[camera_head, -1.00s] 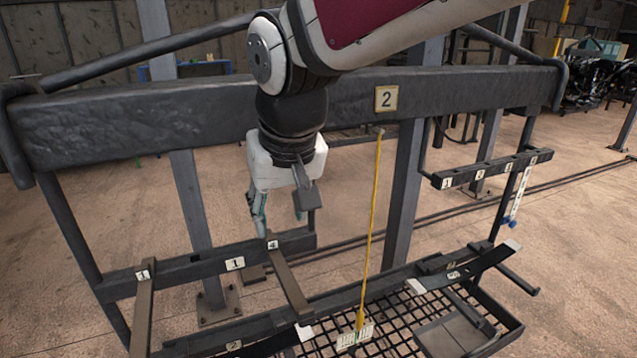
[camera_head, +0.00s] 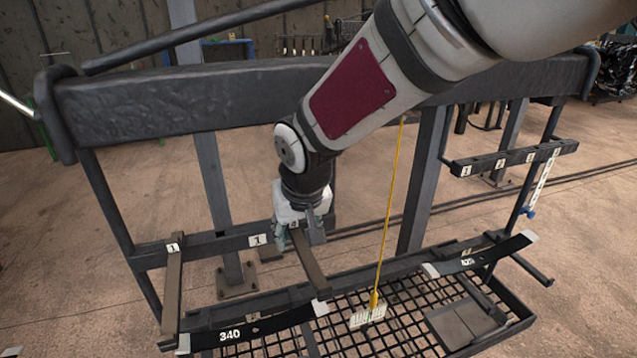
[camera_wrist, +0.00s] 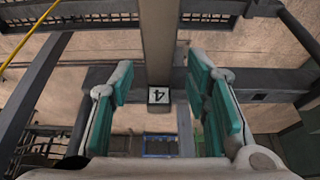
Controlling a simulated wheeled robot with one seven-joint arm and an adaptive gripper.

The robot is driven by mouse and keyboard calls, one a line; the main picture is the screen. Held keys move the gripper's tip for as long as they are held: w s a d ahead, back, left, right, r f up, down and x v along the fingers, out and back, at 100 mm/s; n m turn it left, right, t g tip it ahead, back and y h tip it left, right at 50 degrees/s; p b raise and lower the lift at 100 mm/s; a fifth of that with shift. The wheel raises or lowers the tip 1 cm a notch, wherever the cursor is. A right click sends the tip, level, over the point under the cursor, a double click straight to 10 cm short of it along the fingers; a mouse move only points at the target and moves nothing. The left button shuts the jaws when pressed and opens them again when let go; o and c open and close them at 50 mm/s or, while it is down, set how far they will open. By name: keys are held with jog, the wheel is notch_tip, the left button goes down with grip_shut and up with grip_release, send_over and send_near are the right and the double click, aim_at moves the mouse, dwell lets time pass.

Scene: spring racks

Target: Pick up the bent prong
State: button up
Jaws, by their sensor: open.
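A brown flat prong (camera_head: 311,266) juts forward from the lower dark bar (camera_head: 210,249); which prong is bent is not clear. A second brown prong (camera_head: 172,300), tagged 1, stands at the left on the same bar. My gripper (camera_head: 299,240) is above the root of the right prong, pointing down, with its fingers open. In the wrist view, the prong (camera_wrist: 158,45) with its tag 4 (camera_wrist: 158,95) lies between the two teal finger pads of my gripper (camera_wrist: 178,105), with gaps on both sides. In the head view, my gripper hides the prong's root.
A dark strip marked 340 (camera_head: 270,325) lies below the prongs, and another strip (camera_head: 490,256) lies at the right. A yellow rod (camera_head: 388,210) hangs beside my arm. A thick upper beam (camera_head: 190,101) crosses behind my arm. A mesh basket (camera_head: 335,335) spreads below.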

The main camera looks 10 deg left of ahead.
jog(key=shift+x, duration=0.8)
grip_shut()
jog(key=shift+w, duration=0.1)
